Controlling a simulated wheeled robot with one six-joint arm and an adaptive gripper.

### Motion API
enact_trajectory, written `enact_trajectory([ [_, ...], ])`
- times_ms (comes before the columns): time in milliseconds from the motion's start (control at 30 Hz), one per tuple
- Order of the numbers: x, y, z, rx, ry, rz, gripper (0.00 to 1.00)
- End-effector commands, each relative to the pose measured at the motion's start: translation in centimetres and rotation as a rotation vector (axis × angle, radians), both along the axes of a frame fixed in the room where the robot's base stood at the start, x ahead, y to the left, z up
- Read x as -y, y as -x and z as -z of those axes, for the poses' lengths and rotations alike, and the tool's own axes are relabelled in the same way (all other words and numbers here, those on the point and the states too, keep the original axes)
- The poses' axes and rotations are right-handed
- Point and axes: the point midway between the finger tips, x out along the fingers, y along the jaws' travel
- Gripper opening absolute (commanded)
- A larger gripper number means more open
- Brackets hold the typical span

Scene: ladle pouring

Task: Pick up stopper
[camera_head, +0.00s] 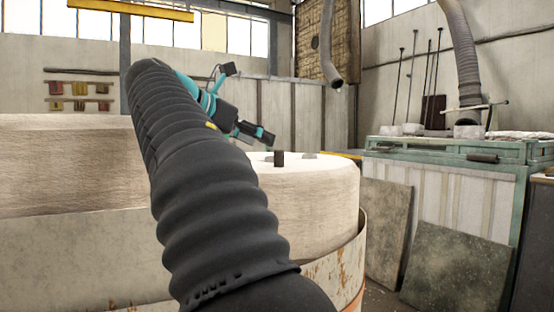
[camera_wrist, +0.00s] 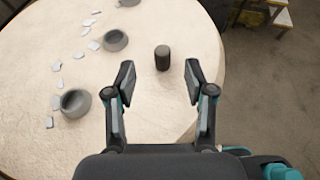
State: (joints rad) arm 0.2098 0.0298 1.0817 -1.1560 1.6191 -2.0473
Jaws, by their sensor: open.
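The stopper looks like a small dark upright cylinder (camera_wrist: 162,58) on a pale round surface (camera_wrist: 60,130) in the wrist view. It also shows in the head view (camera_head: 279,158), near the right end of the pale round top. My gripper (camera_wrist: 160,72) is open and empty in the wrist view. Its two fingers point toward the cylinder, which shows between and slightly beyond the fingertips, with no contact visible.
Grey cups (camera_wrist: 75,102) and (camera_wrist: 115,40) stand left of the cylinder, with several pale flakes (camera_wrist: 80,57) scattered around. The round surface's edge curves close on the right, with floor beyond. A green-framed bench (camera_head: 450,150) and leaning slabs (camera_head: 455,268) stand at the right.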

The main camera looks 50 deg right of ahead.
Motion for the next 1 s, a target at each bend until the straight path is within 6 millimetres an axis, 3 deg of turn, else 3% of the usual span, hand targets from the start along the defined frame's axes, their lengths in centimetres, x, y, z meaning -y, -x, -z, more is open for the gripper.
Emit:
enact_trajectory([
  [100, 1.3, 0.1, 0.6, 0.000, -0.001, 0.001, 0.54],
  [367, 2.6, 0.2, 1.5, 0.000, -0.001, -0.002, 0.54],
  [700, 6.1, 0.6, 3.5, 0.000, -0.001, -0.002, 0.54],
  [1000, 6.4, 0.6, 3.6, 0.001, -0.001, -0.004, 0.51],
])
